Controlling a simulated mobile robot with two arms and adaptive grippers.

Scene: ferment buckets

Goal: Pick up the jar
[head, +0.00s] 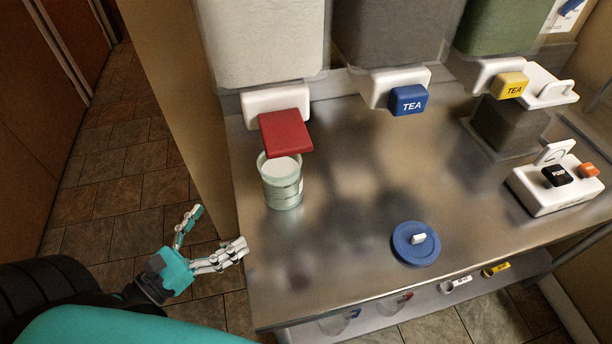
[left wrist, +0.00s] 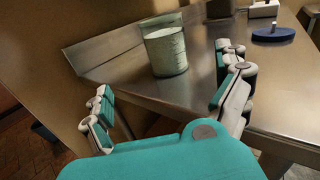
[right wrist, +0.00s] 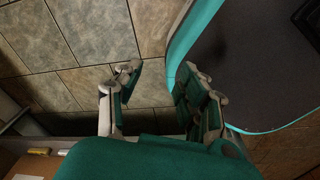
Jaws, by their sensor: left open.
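The jar (head: 283,190) is a pale, greenish glass cylinder with a white content. It stands upright on the steel counter (head: 340,240), just below the red tap lever (head: 286,133). In the left wrist view the jar (left wrist: 166,52) stands ahead, between the finger directions and beyond the fingertips. My left gripper (head: 220,228) is open and empty at the counter's front left corner, apart from the jar and nearer to me. My right gripper (right wrist: 160,72) shows only in its own wrist view. Its fingers are apart with nothing between them, above the tiled floor.
A blue lid (head: 415,245) with a white knob lies on the counter to the right. A white box with black and orange buttons (head: 547,190) is farther right. Large buckets with blue (head: 408,100) and yellow (head: 511,85) levers stand behind. The counter around the jar is clear.

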